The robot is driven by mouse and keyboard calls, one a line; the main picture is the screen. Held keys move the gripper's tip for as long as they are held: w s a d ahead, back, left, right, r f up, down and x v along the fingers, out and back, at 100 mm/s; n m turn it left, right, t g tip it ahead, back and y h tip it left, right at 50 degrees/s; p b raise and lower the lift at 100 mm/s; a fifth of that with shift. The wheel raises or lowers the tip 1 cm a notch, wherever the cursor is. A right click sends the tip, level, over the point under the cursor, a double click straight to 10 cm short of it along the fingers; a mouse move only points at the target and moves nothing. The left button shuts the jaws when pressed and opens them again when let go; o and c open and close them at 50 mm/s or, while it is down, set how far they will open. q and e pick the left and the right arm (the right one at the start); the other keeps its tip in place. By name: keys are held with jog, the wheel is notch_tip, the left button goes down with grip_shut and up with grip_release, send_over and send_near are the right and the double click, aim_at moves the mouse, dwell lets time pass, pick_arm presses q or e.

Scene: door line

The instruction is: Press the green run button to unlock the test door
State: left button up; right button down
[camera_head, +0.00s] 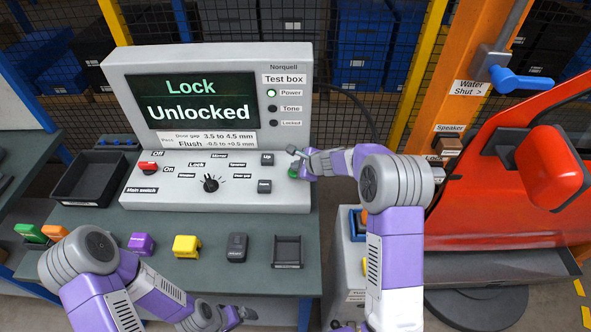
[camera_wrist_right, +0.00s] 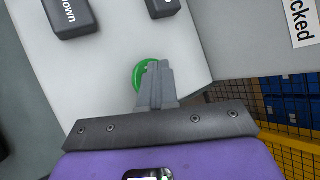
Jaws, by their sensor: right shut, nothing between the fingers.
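The green run button (camera_head: 293,173) is on the right side of the grey test box panel (camera_head: 235,195). My right gripper (camera_head: 297,156) is shut and empty, with its fingertips at the button. In the right wrist view the shut fingers (camera_wrist_right: 154,80) cover part of the green button (camera_wrist_right: 140,72); whether they touch it I cannot tell. The screen (camera_head: 190,100) reads "Lock Unlocked". The red test door (camera_head: 490,200) stands at the right, by an orange post. My left gripper (camera_head: 240,313) is low over the bench's front edge, its fingers too small to judge.
A red main switch (camera_head: 148,167), a black knob (camera_head: 211,184) and Up (camera_head: 267,158) and Down (camera_head: 264,186) buttons share the panel. Purple (camera_head: 142,244) and yellow (camera_head: 187,246) blocks, a dark device (camera_head: 237,247) and an empty tray (camera_head: 287,251) line the bench front.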

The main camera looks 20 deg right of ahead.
jog(key=shift+r+p, duration=0.5)
jog(key=shift+r, duration=0.25)
notch_tip(320, 180, up, 5)
jog(key=p, duration=0.4)
jog(key=shift+p, duration=0.3)
notch_tip(320, 180, up, 8)
jog(key=p, duration=0.7)
jog(key=shift+r+p, duration=0.15)
jog(key=shift+p, duration=0.2)
